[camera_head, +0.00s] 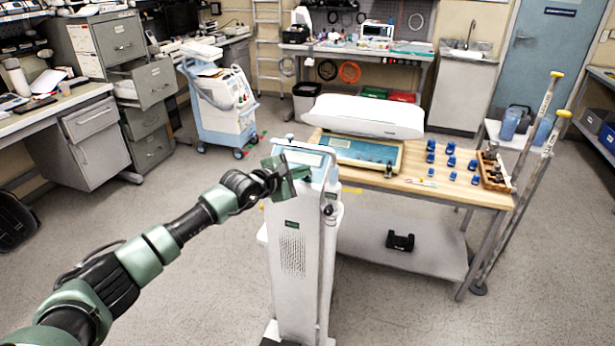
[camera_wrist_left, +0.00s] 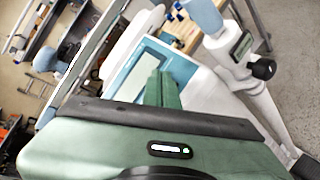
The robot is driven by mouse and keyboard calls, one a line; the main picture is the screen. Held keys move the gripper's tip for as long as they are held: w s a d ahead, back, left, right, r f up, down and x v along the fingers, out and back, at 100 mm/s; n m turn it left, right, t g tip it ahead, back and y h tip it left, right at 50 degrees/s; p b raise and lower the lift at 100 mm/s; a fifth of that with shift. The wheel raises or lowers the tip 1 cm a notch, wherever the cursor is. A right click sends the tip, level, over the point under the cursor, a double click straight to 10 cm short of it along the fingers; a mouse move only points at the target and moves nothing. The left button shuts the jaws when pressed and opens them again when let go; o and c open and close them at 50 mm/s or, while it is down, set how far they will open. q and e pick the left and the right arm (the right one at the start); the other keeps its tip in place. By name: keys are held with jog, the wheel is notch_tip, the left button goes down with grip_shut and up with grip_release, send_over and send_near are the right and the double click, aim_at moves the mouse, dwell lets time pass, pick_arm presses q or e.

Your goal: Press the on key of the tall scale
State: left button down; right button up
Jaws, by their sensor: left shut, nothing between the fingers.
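The tall scale (camera_head: 290,240) stands upright in the middle of the head view, a white column with a blue-framed panel (camera_head: 305,153) at its top. My left gripper (camera_head: 297,172) is at the near side of this panel, its fingers shut and empty. In the left wrist view the shut green fingers (camera_wrist_left: 161,88) point at the light blue and white panel (camera_wrist_left: 140,66) of the scale. They overlap its face; whether they touch it I cannot tell. The on key cannot be made out; the gripper covers part of the panel. My right gripper is not in view.
Behind the scale is a wooden-topped table (camera_head: 455,190) with a white baby scale (camera_head: 365,116), several blue pieces and a wooden tray (camera_head: 495,172). Crutches (camera_head: 520,180) lean at its right end. A white and blue cart (camera_head: 220,108) stands back left.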

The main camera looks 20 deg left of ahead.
pick_arm(q)
jog(key=shift+f+b, duration=0.15)
jog(key=shift+b, duration=0.2)
dwell(0.5)
jog(key=shift+s+r+p, duration=0.25)
jog(key=shift+r+p, duration=0.35)
jog(key=shift+s+r+p, duration=0.1)
jog(key=shift+r+p, duration=0.3)
jog(key=shift+p, duration=0.05)
jog(key=s+r+p, duration=0.1)
jog(key=r+p, duration=0.1)
jog(key=r, duration=0.1)
jog(key=s+r+p, duration=0.1)
jog(key=shift+s+a+r+p, duration=0.1)
jog(key=shift+s+r+p, duration=0.2)
jog(key=shift+p, duration=0.1)
